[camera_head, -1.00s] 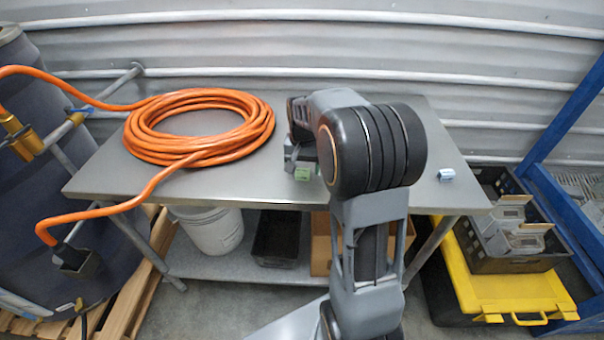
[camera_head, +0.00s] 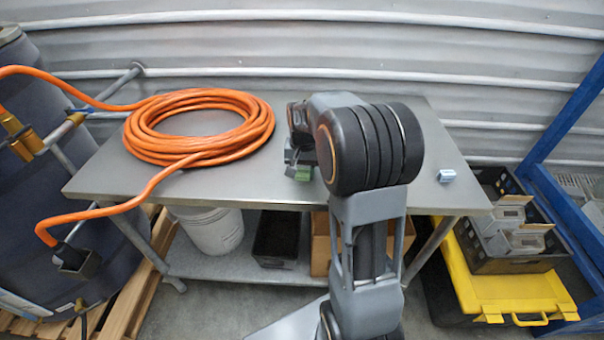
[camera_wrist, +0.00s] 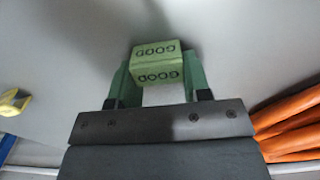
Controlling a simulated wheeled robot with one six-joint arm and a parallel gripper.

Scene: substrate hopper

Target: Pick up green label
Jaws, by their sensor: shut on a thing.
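The green label (camera_wrist: 157,66) is a small green block with dark "GOOD" lettering on two faces, seen in the wrist view. My gripper (camera_wrist: 155,80) is shut on it, with a green finger at each side. My arm hides part of the gripper there. I cannot tell whether the label touches the table.
The grey metal table (camera_head: 240,182) carries a coiled orange hose (camera_head: 190,158) at left and a small pale blue-grey block (camera_head: 446,175) at right. The wrist view shows a yellow object (camera_wrist: 14,102) at its left edge. A blue rack (camera_head: 570,110) stands at right.

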